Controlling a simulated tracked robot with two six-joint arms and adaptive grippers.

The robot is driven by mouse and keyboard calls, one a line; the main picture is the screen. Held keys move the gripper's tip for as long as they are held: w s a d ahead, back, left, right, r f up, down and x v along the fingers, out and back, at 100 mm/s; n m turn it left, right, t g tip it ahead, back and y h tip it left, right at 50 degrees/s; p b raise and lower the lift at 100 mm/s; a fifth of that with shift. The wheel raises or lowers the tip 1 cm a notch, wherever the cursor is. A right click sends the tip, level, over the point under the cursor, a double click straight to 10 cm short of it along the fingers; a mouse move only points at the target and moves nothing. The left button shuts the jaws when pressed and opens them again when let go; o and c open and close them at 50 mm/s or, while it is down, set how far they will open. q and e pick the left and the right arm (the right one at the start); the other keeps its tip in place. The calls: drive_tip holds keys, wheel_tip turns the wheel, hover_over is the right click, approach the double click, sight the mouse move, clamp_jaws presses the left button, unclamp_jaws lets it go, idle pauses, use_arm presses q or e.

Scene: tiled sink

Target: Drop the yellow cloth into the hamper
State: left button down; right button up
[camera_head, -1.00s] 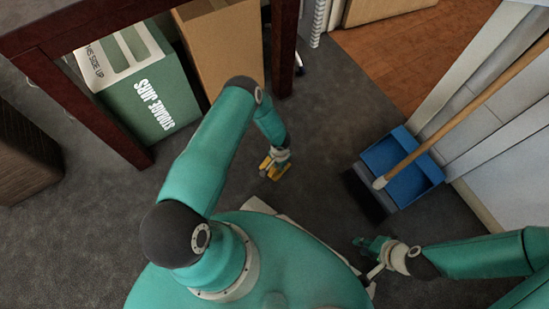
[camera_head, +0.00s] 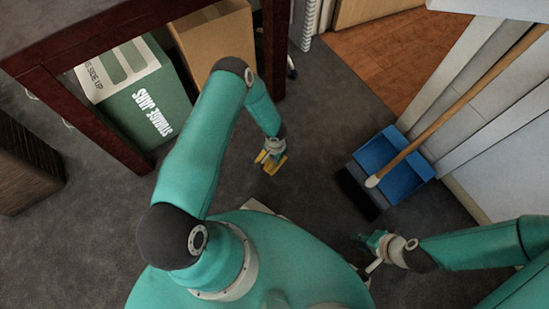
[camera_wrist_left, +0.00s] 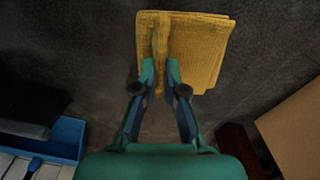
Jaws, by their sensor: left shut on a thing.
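The yellow cloth (camera_head: 278,163) hangs at my left gripper (camera_head: 268,158), above the grey floor and in front of my body. In the left wrist view, the cloth (camera_wrist_left: 205,48) looks folded, with a raised ridge pinched between the fingertips of the left gripper (camera_wrist_left: 160,72). My right gripper (camera_head: 374,246) is low at the right, away from the cloth. Its finger gap is too small to judge. A dark brown, woven-looking container (camera_head: 24,172) stands at the left edge, partly cut off; it may be the hamper. Its inside is not clearly visible.
A dark red wooden table (camera_head: 105,133) stands at upper left, with a green storage box (camera_head: 140,95) and a cardboard box (camera_head: 215,45) under it. A blue dustpan (camera_head: 405,180) and a broom handle (camera_head: 450,110) are at right. Grey floor is open between.

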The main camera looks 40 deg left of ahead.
use_arm(q)
wheel_tip(320, 180, up, 12)
drive_tip(key=p, duration=0.2)
drive_tip(key=shift+f+p, duration=0.25)
drive_tip(key=shift+p, duration=0.05)
